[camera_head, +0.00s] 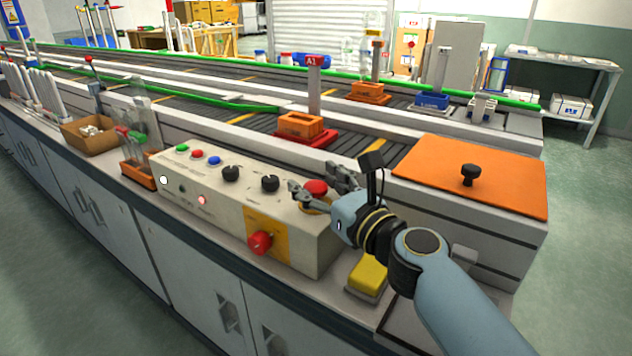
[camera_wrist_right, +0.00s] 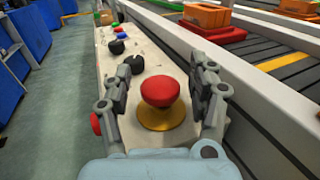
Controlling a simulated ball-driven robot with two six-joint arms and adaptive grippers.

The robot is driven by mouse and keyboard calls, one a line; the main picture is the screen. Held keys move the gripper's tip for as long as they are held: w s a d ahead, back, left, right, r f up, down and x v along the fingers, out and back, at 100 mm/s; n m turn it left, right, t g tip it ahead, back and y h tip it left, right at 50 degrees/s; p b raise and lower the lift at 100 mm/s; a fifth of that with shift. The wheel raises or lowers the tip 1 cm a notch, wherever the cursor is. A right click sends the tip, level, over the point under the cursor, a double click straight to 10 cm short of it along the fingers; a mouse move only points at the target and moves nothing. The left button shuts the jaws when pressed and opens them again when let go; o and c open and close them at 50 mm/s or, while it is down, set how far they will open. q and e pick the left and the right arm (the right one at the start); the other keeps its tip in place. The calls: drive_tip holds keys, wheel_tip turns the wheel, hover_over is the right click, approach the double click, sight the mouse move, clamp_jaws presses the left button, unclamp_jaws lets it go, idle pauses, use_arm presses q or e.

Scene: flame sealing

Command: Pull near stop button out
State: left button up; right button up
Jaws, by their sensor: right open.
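The near stop button is a red mushroom head (camera_head: 316,188) on a yellow round base, on top of the cream control box (camera_head: 225,193) at its right end. In the right wrist view the red button (camera_wrist_right: 160,91) stands above its yellow base (camera_wrist_right: 162,117), between the two fingers. My right gripper (camera_head: 323,185) is open, with one finger on each side of the button; it also shows in the right wrist view (camera_wrist_right: 158,88). I cannot tell whether either finger touches the button. My left gripper is not in view.
A second red knob (camera_head: 260,242) sits on a yellow plate on the box's front. Black knobs (camera_head: 270,183) and coloured buttons line the box top. An orange lid with a black knob (camera_head: 470,175) and a yellow block (camera_head: 367,276) lie nearby. The conveyor (camera_head: 245,128) runs behind.

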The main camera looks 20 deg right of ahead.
drive_tip(key=v, duration=1.1)
drive_tip(key=shift+s, duration=0.3)
drive_tip(key=shift+d, duration=0.15)
